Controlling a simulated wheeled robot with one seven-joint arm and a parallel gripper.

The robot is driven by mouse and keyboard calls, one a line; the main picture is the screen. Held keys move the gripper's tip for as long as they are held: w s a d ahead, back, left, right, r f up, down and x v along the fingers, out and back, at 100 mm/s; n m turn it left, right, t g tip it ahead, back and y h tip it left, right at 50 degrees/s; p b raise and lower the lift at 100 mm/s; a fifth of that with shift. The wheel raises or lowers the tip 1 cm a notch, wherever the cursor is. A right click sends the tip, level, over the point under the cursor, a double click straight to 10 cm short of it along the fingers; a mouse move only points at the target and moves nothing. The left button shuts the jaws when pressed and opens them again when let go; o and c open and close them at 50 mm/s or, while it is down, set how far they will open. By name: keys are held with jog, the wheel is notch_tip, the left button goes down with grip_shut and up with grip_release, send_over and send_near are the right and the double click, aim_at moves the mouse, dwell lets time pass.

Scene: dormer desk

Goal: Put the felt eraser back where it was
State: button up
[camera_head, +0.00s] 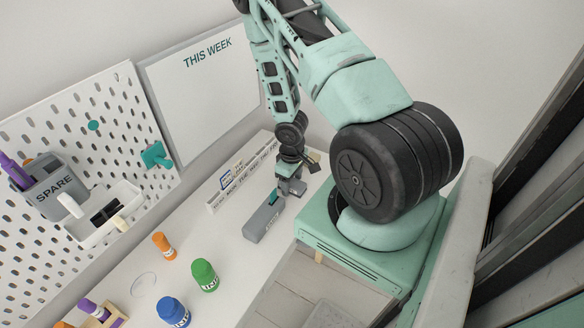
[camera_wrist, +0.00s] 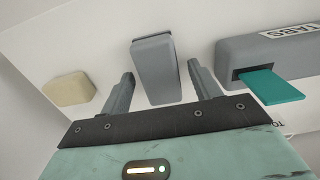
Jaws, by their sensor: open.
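A grey block with rounded edges, which looks like the felt eraser (camera_wrist: 154,58), lies on the white desk in the wrist view. My gripper (camera_wrist: 162,76) is open, with one finger on each side of the grey block and a narrow gap to each finger. A smaller beige block (camera_wrist: 69,91) lies to the left in the wrist view.
A grey tab dispenser (camera_head: 262,222) with a teal tab lies close by my gripper. A lettered white weekday strip (camera_head: 228,190) stands behind it. A pegboard (camera_head: 85,130) holds a SPARE cup (camera_head: 55,188).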

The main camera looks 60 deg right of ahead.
aim_at(292, 182)
notch_tip(292, 182, up, 12)
jog(key=shift+f+p, duration=0.25)
jog(key=shift+p, duration=0.05)
jog(key=w+a+r+n, duration=0.2)
jog(key=a+r, duration=0.4)
jog(key=a, duration=0.4)
jog(key=w+a+r+n, duration=0.1)
jog(key=w+a+r, duration=0.1)
jog(key=a+r, duration=0.6)
jog(key=s+a+r+n, duration=0.2)
jog(key=s+a+r, duration=0.2)
jog(key=s+a, duration=0.3)
jog(key=s+a+r+n, duration=0.2)
jog(key=s+a+r, duration=0.3)
jog(key=s+a, duration=0.3)
jog(key=a, duration=0.4)
jog(key=shift+s+y, duration=0.3)
jog(key=shift+a, duration=0.1)
notch_tip(292, 182, down, 5)
jog(key=b, duration=0.5)
